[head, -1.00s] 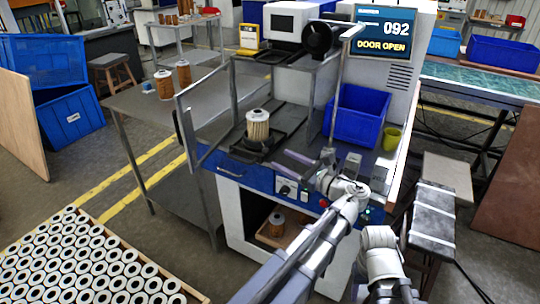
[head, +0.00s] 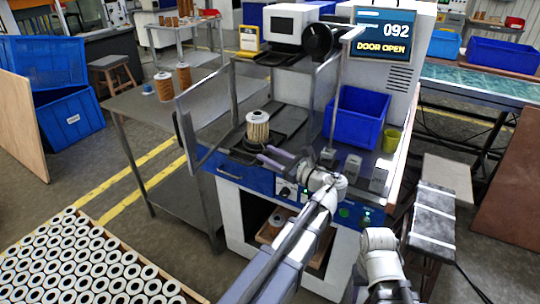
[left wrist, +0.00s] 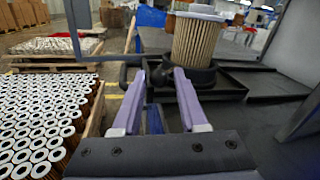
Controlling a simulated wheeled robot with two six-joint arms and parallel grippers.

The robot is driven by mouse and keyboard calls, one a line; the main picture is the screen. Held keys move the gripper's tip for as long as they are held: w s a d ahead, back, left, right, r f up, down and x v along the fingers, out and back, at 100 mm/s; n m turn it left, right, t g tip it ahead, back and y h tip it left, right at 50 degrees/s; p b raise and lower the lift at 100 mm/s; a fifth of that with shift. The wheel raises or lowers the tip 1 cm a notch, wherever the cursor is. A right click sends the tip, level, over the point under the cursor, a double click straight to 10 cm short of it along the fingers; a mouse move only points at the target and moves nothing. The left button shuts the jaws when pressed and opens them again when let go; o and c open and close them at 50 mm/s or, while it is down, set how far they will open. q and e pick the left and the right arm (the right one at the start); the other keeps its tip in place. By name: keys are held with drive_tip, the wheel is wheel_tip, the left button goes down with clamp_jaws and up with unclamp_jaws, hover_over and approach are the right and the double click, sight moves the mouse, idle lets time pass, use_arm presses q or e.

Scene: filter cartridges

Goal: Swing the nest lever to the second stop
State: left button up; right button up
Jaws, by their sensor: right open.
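A pleated filter cartridge (head: 257,128) stands upright in the dark nest on the machine bench. In the left wrist view the cartridge (left wrist: 198,40) rises from a black round seat (left wrist: 203,75) just beyond my fingers. A dark bar, seemingly the nest lever (left wrist: 126,72), shows beside the left finger; its course behind the fingers is hidden. My left gripper (head: 266,154) is at the nest's front edge, its purple fingers apart. In the left wrist view the fingertips (left wrist: 164,72) have a gap between them; I cannot tell whether they touch the lever. My right gripper is not visible.
A blue bin (head: 358,117) and a yellow-green cup (head: 391,140) stand at the right of the bench. The screen (head: 385,34) reads 092, DOOR OPEN. A crate of cartridges (head: 85,265) lies lower left.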

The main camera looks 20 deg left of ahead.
use_arm(q)
clamp_jaws()
idle(1.0)
